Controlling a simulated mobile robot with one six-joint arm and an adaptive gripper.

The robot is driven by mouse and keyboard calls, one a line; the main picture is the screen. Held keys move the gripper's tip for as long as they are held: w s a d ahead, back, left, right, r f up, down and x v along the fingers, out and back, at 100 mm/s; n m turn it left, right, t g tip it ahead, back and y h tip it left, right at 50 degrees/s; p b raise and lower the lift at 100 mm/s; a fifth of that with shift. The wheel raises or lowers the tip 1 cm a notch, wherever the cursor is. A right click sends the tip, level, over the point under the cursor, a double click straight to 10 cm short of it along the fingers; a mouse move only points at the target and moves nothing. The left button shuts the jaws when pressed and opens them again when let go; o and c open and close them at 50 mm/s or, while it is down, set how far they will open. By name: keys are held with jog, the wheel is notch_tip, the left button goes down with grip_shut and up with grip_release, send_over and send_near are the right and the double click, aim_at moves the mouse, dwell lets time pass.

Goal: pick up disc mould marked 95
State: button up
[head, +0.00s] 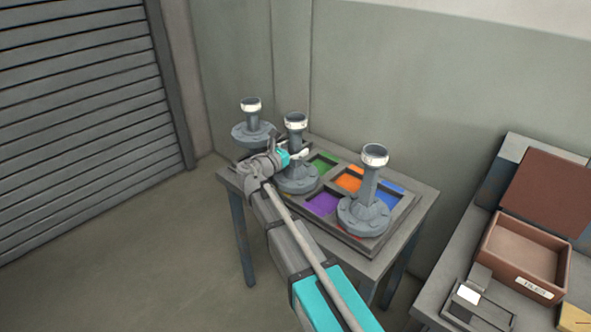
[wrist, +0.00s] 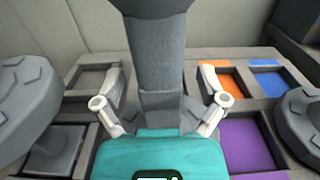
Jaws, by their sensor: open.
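Three grey disc moulds with upright stems and pale bands near their tops stand on a table. The left mould (head: 252,130) is at the far left, the middle mould (head: 297,183) is beside my gripper, and the right mould (head: 366,214) is nearest the front right. No number is readable, so I cannot tell which is marked 95. My gripper (head: 290,156) is at the middle mould's stem. In the wrist view my open fingers (wrist: 160,88) are on either side of this stem (wrist: 158,65), with gaps beside it. Its top is cut off there.
The moulds stand on a grey tray (head: 372,249) with coloured compartments; green, orange, blue and purple ones show. The two outer moulds flank my gripper. A bench at right holds a brown open box (head: 524,262). Walls stand close behind the table.

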grip_shut()
dwell(0.3)
jog(key=shift+r, duration=0.2)
notch_tip(320, 180, up, 2)
jog(key=shift+p, duration=1.2)
jog(key=s+d+r+p, duration=0.1)
jog(key=s+r+p, duration=0.9)
jog(key=s, duration=0.4)
jog(key=shift+d+r+p, duration=0.3)
jog(key=shift+w, duration=0.1)
